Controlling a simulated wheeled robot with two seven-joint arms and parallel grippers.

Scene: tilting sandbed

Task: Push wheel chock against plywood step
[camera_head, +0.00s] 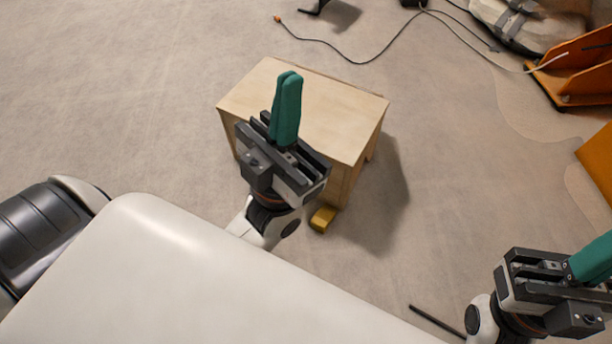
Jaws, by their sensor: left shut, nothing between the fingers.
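The plywood step (335,103) is a pale wooden box standing on the floor in the upper middle. A small yellow block, which looks like the wheel chock (322,219), lies on the floor by the step's near right corner. My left gripper partly covers this area, and I cannot tell whether the chock touches the step. My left gripper (289,78), with teal fingers, is shut and empty. In the picture it overlaps the step's top and near side. My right gripper (597,257) is at the lower right; its fingers are cut by the frame edge.
A thin cable (345,58) with an orange end lies behind the step. Orange equipment (580,70) and a grey-white bag-like object (512,22) stand at the upper right. A dark rod (436,321) lies at the bottom. The floor right of the step is clear.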

